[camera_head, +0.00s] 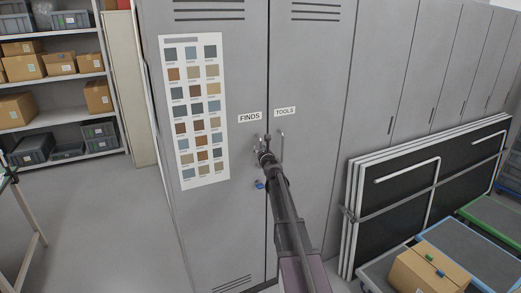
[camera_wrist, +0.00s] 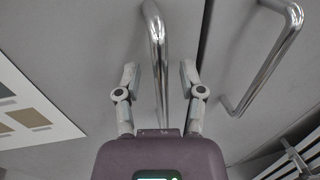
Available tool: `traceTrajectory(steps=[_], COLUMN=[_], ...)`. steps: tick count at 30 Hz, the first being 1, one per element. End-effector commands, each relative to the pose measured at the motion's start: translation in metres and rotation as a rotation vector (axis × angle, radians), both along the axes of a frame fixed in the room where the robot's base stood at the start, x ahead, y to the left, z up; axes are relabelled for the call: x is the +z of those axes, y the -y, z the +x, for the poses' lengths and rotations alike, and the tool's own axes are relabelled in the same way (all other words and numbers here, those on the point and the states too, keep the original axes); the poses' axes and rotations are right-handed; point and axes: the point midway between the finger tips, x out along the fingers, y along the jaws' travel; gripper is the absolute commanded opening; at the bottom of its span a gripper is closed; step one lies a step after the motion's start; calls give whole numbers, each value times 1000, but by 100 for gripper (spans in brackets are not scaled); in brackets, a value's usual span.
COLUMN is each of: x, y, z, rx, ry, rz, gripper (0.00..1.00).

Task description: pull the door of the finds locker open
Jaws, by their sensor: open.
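The finds locker door (camera_head: 240,75) is the left grey door with the FINDS label (camera_head: 250,117), and it looks shut. Its chrome bar handle (camera_wrist: 157,25) runs between the fingers of my gripper (camera_wrist: 159,75) in the wrist view. The jaws are open, one finger on each side of the bar, with visible gaps. In the head view my gripper (camera_head: 264,146) is in front of this handle and partly hides it. The TOOLS door (camera_head: 310,70) is to the right and looks shut; its handle (camera_wrist: 283,50) is right of my fingers.
A colour chart (camera_head: 194,110) is on the finds door. A small blue item (camera_head: 259,184) hangs below the handle. Folded panels (camera_head: 420,190) and a trolley with a cardboard box (camera_head: 425,270) stand at right. Shelves (camera_head: 60,80) are at left; the floor (camera_head: 100,210) before them is clear.

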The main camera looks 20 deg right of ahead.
Motion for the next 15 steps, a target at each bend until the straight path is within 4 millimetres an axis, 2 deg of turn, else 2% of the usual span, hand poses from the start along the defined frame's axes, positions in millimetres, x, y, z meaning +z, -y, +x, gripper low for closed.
traceTrajectory(steps=[8, 13, 15], x=[0, 0, 0], y=[0, 1, 1], z=[1, 0, 0], rx=[0, -1, -1], ry=[0, 0, 0], rz=[0, 0, 0], gripper=[51, 4, 0])
